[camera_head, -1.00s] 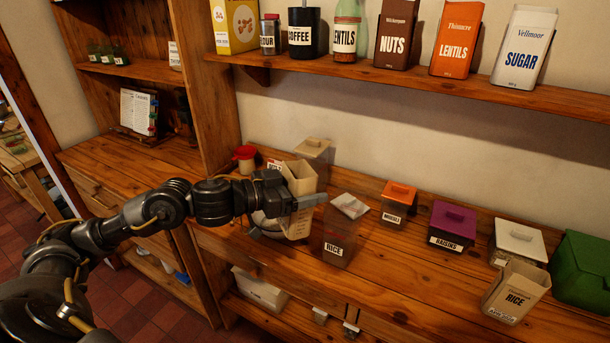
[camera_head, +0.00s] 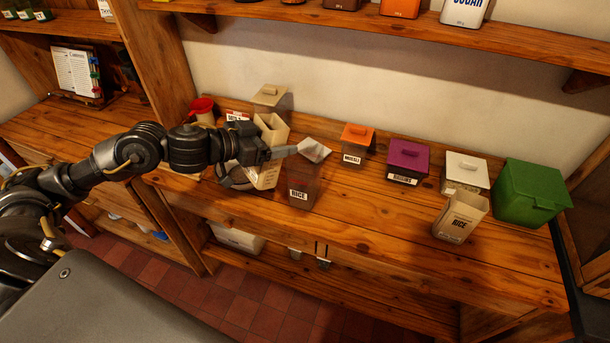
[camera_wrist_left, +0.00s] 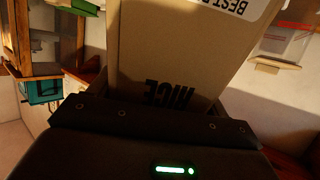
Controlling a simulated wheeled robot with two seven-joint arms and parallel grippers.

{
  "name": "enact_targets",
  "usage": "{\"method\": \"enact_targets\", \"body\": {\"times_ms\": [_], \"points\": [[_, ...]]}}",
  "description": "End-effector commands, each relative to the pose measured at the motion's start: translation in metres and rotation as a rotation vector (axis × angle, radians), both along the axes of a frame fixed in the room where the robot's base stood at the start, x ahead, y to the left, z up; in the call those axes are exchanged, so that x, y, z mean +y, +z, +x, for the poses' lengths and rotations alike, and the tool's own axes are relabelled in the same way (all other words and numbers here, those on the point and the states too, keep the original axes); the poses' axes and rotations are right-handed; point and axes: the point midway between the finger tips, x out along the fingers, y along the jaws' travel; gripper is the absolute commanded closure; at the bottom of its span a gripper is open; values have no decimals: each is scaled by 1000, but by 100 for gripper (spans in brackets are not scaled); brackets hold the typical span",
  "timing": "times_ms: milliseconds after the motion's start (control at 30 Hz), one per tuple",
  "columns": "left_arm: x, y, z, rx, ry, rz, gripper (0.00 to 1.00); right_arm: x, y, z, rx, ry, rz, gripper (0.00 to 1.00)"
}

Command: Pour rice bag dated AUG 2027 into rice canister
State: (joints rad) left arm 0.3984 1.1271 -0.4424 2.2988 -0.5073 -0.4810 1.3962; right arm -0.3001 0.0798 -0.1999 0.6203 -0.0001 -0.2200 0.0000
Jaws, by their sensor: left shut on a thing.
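My left gripper (camera_head: 266,166) is shut on a tan rice bag (camera_head: 270,133), which is upright and open at the top. In the left wrist view the bag (camera_wrist_left: 185,55) shows RICE and part of a BEST B... label upside down; its date is cut off. The rice canister (camera_head: 302,192), see-through brown with a RICE label, stands on the counter just right of the held bag. A second tan rice bag (camera_head: 461,217) stands open on the counter at the right; its date label is too small to read. My right gripper is out of view.
A pale flat piece (camera_head: 314,150) is at the canister's back edge; I cannot tell whether it touches. Orange-lidded (camera_head: 357,140), purple-lidded (camera_head: 408,158) and white-lidded (camera_head: 465,172) containers and a green box (camera_head: 532,192) line the counter. A shelf (camera_head: 400,25) runs above.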

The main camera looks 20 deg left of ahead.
Motion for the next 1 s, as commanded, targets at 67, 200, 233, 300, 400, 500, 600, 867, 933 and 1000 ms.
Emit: {"method": "enact_targets", "body": {"times_ms": [67,200,233,300,400,500,600,867,933,1000], "points": [[0,1,0,4,0,1,53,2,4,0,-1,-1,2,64],[-1,-1,0,20,-1,11,53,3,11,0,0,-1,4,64],[-1,-2,0,24,-1,14,53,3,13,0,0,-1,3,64],[-1,-4,0,34,-1,20,53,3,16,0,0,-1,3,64],[-1,-7,0,47,-1,28,53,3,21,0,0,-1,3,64],[-1,-10,0,61,-1,35,53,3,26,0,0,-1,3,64],[-1,-13,-1,74,-1,44,53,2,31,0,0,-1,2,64],[-1,-21,-1,100,0,60,53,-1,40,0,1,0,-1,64],[-1,-22,-1,101,-1,61,53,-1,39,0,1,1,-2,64],[-1,-22,-1,101,-1,61,53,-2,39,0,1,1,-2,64]]}}
